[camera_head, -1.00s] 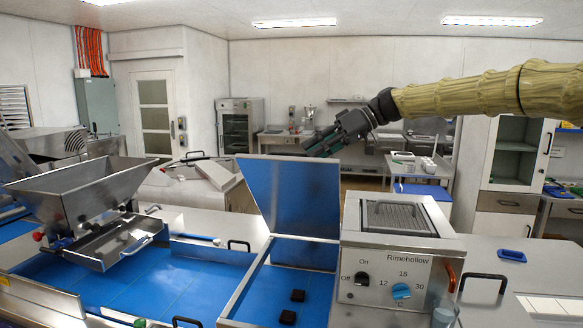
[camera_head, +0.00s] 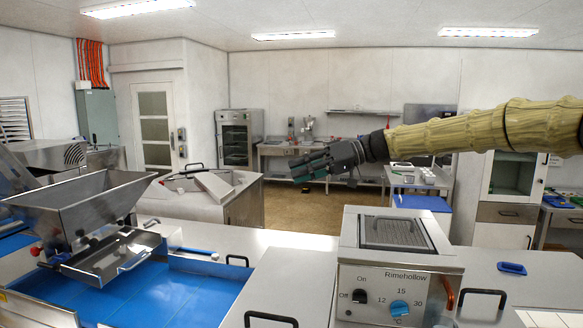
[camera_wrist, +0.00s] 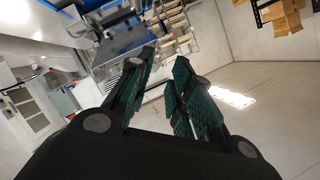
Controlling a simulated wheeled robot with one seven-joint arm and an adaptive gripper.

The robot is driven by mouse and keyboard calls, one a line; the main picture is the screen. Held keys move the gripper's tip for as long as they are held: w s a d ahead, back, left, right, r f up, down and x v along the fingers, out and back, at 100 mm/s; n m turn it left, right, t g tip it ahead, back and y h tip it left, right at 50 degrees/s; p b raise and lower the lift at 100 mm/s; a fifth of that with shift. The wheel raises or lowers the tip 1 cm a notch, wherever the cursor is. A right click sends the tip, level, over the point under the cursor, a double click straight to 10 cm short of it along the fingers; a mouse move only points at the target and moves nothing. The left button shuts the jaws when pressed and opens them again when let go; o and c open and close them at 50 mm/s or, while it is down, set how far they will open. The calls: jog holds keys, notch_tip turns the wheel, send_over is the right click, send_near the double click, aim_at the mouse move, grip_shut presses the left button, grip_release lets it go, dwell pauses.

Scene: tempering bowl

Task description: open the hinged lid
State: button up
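The hinged lid (camera_head: 285,278) is a flat grey metal panel lying down over the compartment left of the Rimehollow machine. A dark bar handle (camera_head: 271,318) shows at its front edge. The blue compartment under it is hidden. My gripper (camera_head: 296,168) is in the air above and behind the lid, touching nothing. In the wrist view its two green-padded fingers (camera_wrist: 166,62) stand apart with a narrow gap and nothing between them. The lid cannot be made out in the wrist view.
The Rimehollow machine (camera_head: 395,290) with two knobs and a top grille stands right of the lid. A steel hopper (camera_head: 85,205) and blue trough (camera_head: 165,295) stand left. The air around my gripper is clear.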

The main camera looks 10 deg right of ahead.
jog(key=x, duration=0.2)
jog(key=shift+a+f+p, duration=0.1)
jog(key=shift+a+p, duration=0.2)
jog(key=shift+p, duration=0.1)
jog(key=shift+w, duration=0.1)
grip_shut()
jog(key=shift+a, duration=0.15)
jog(key=shift+c, duration=2)
grip_release()
jog(key=o, duration=0.4)
jog(key=v, duration=1.2)
